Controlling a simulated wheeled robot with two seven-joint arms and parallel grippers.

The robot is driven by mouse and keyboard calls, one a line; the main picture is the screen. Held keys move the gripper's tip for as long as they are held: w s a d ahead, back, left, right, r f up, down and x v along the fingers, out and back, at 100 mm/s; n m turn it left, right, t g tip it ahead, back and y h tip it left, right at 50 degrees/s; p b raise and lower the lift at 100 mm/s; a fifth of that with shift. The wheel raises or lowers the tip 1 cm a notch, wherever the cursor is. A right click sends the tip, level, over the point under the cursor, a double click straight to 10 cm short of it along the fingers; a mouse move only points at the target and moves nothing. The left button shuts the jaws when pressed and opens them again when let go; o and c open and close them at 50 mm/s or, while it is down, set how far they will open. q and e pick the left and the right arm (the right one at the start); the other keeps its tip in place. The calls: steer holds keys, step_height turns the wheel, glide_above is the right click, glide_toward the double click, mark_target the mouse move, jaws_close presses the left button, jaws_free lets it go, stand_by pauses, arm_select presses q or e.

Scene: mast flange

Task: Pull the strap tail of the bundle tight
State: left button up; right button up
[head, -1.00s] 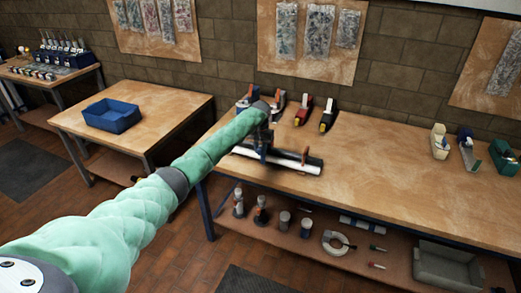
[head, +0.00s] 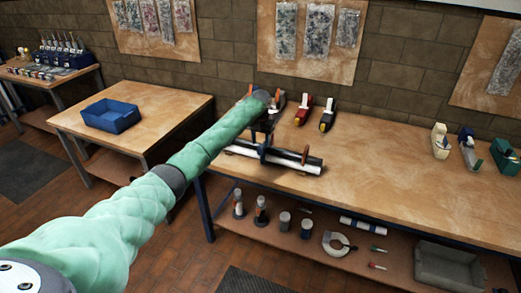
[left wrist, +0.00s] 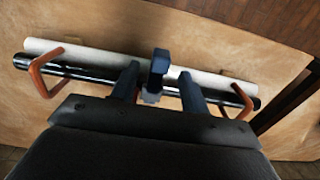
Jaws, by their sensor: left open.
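The bundle, a white tube (left wrist: 215,83) and glossy black tubes (left wrist: 80,72), lies on the bench between orange hooked posts (left wrist: 45,70). It also shows in the head view (head: 275,161). A dark blue strap (left wrist: 159,65) stands up at its middle, with a small grey buckle (left wrist: 151,90) beside it. My left gripper (left wrist: 159,72) is open above the bundle, one finger on each side of the strap. No grip on the strap tail shows. In the head view my left gripper (head: 264,136) partly hides the strap. My right gripper is not in view.
Tape dispensers (head: 303,110) stand behind the bundle, and more (head: 468,148) stand at the right. The bench top (head: 385,160) between is clear. A lower shelf (head: 300,235) holds tins, a white ring and a grey bin. A blue tray (head: 110,115) sits on the left table.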

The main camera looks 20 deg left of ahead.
mark_target(260, 147)
arm_select(q)
steer(key=shift+r+b, duration=0.45)
steer(key=shift+r, duration=1.35)
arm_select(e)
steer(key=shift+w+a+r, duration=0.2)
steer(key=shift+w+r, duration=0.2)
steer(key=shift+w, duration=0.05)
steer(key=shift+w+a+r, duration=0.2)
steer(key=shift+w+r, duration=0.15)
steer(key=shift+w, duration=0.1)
